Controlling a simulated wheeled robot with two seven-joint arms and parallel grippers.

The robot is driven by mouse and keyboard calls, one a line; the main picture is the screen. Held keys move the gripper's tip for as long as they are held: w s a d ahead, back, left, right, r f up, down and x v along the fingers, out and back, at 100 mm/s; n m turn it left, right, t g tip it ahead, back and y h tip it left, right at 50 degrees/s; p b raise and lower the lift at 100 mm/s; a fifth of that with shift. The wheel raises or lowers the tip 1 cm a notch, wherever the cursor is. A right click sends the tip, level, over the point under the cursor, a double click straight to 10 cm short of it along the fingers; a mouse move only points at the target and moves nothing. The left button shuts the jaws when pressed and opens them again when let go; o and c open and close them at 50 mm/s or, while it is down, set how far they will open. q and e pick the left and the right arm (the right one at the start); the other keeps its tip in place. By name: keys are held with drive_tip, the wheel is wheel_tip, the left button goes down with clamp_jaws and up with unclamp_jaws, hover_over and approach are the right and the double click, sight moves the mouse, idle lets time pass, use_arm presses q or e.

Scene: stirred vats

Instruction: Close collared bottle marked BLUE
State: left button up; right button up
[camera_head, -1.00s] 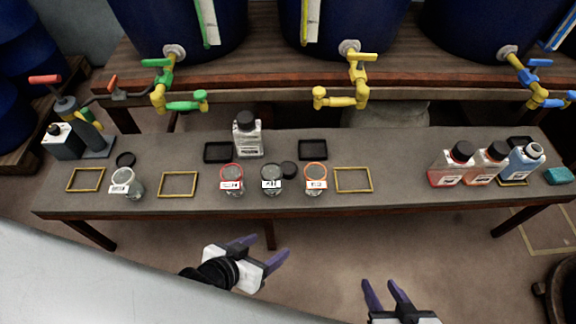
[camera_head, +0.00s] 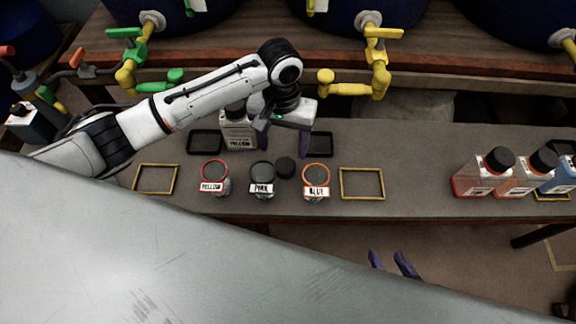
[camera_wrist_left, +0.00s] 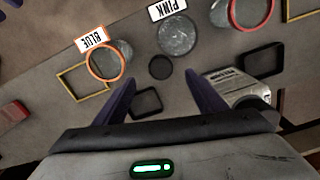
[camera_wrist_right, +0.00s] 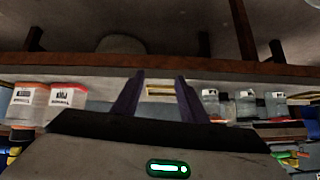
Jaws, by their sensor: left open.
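The bottle marked BLUE (camera_head: 316,184) is a short clear jar with an orange collar ring, standing on the bench without a cap. It also shows in the left wrist view (camera_wrist_left: 106,62), upper left. A loose round black cap (camera_head: 285,168) lies on the bench between the PINK and BLUE jars; the left wrist view shows it too (camera_wrist_left: 160,67). My left gripper (camera_head: 284,147) is open and empty, above the bench behind this cap. In the left wrist view the cap shows just beyond and between its fingertips (camera_wrist_left: 160,82). My right gripper (camera_head: 388,258) is open and empty in front of the bench.
The PINK jar (camera_head: 262,181) and red-collared YELLOW jar (camera_head: 214,178) stand left of BLUE. A square YELLOW bottle (camera_head: 238,133) stands behind, near black trays. Yellow frames (camera_head: 362,198) lie flat. Filled bottles (camera_head: 485,172) stand right. Taps (camera_head: 381,75) overhang the rear.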

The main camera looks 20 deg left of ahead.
drive_tip(key=shift+s+f, duration=0.15)
drive_tip(key=shift+s, duration=0.1)
